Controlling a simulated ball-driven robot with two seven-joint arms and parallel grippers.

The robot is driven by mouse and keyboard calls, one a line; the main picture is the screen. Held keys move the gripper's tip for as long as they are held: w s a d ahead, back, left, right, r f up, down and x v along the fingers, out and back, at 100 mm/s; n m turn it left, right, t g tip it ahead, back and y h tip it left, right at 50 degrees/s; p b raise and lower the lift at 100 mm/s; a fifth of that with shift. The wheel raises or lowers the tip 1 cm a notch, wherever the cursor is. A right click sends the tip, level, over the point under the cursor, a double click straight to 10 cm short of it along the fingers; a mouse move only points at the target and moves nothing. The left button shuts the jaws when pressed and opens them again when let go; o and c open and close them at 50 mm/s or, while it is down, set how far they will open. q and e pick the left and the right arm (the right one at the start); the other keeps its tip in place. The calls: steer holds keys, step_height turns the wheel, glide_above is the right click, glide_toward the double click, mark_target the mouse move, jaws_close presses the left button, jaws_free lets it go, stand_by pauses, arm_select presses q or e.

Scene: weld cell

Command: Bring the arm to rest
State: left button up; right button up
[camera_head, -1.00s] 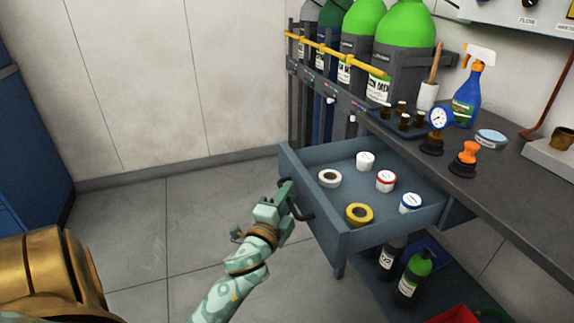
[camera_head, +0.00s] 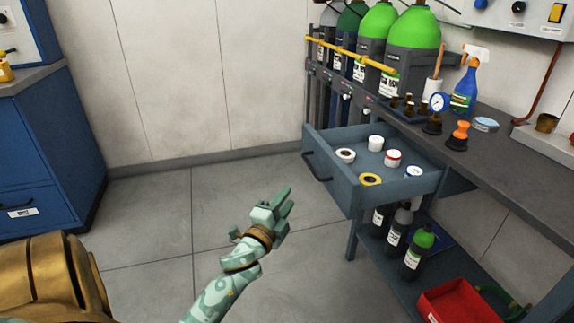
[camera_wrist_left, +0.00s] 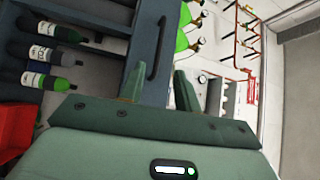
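My left gripper (camera_head: 278,203) is in the middle of the head view, over the floor and to the left of the open drawer (camera_head: 345,197). Its two fingers stand apart with nothing between them; the fingers also show in the left wrist view (camera_wrist_left: 158,88). The black drawer handle (camera_head: 316,167) is clear of the gripper, with a gap between them. The handle also shows beyond the fingers in the left wrist view (camera_wrist_left: 156,50). My right gripper is not in either view.
The drawer holds tape rolls (camera_head: 370,180) and several small jars (camera_head: 393,158). The bench top (camera_head: 500,165) carries a spray bottle (camera_head: 465,85) and a gauge (camera_head: 438,103). Bottles (camera_head: 418,250) and a red bin (camera_head: 447,303) sit on the lower shelf. Floor (camera_head: 160,225) is free at left.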

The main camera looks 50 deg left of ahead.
arm_select(q)
steer(key=shift+s+d+f, duration=0.1)
steer(key=shift+s+d, duration=0.05)
steer(key=shift+s, duration=0.25)
